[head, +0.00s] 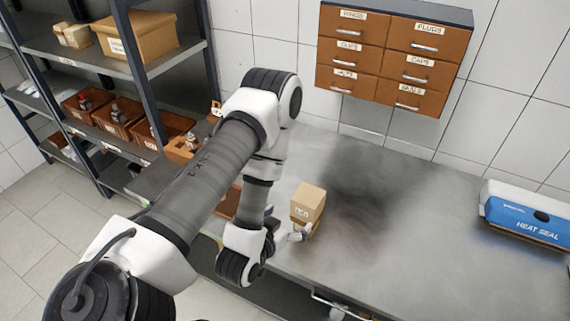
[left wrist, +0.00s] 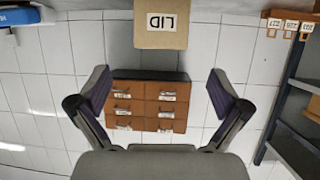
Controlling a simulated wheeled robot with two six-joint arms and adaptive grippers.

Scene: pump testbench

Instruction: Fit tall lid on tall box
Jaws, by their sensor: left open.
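A small tan cardboard piece (head: 309,199) with a printed label stands on the grey bench just beyond my left gripper (head: 297,234) in the head view. In the left wrist view, a cardboard face marked LID (left wrist: 161,28) shows at the top centre, outside the space between the fingers. My left gripper is open there (left wrist: 160,88), with its two fingers wide apart and nothing between them. In the head view its fingers are small and partly hidden beside the cardboard. I cannot tell whether they touch it. I cannot make out a separate tall box. My right gripper is not in view.
The bench (head: 420,215) is clear between the cardboard and the blue heat sealer (head: 523,213) at right. A brown drawer cabinet (head: 392,55) hangs on the wall behind. A shelf rack (head: 140,65) with bins stands at left, partly behind my arm.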

